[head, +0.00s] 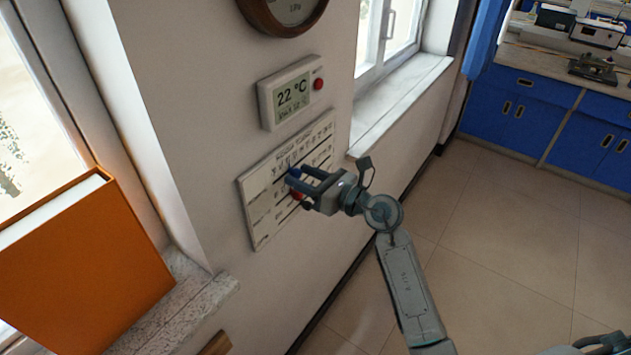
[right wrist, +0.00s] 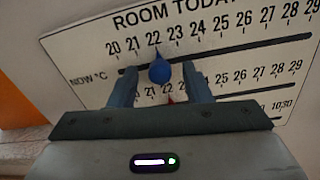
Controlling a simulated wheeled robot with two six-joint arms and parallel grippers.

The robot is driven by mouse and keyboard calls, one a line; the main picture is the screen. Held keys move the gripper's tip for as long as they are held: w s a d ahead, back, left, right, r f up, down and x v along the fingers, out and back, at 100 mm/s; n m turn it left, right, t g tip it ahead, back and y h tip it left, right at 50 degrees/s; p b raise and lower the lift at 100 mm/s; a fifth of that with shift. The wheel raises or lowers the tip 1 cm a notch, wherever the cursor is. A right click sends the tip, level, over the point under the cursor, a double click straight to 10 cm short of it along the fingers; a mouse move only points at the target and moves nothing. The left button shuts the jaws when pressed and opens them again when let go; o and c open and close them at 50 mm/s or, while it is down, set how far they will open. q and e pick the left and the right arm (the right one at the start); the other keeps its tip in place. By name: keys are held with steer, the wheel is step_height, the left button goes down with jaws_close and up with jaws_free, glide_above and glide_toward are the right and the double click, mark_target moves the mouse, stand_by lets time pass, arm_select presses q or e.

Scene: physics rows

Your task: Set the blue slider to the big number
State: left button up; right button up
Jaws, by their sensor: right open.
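The blue slider (right wrist: 160,72) sits on the top track of the white "ROOM TODAY" board (right wrist: 85,45), its pointed tip at about 22. In the head view the board (head: 258,205) hangs on the wall, and the blue slider (head: 293,173) shows just beyond my fingertips. My right gripper (right wrist: 160,90) is open, with one finger on each side of the blue knob; I cannot tell whether they touch it. It also shows in the head view (head: 304,186). The wall display (head: 291,95) above the board reads 22 °C in big digits. My left gripper is not in view.
A red slider (head: 298,195) sits on a lower track, mostly hidden by my gripper. A red button (head: 318,84) is on the display's right side. An orange box-like object (head: 85,265) stands by the left window. A window sill (head: 400,100) juts out at right.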

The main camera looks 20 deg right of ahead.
steer(key=b+v, duration=0.3)
steer(key=v, duration=0.7)
steer(key=shift+s, duration=0.2)
steer(key=shift+d, duration=0.15)
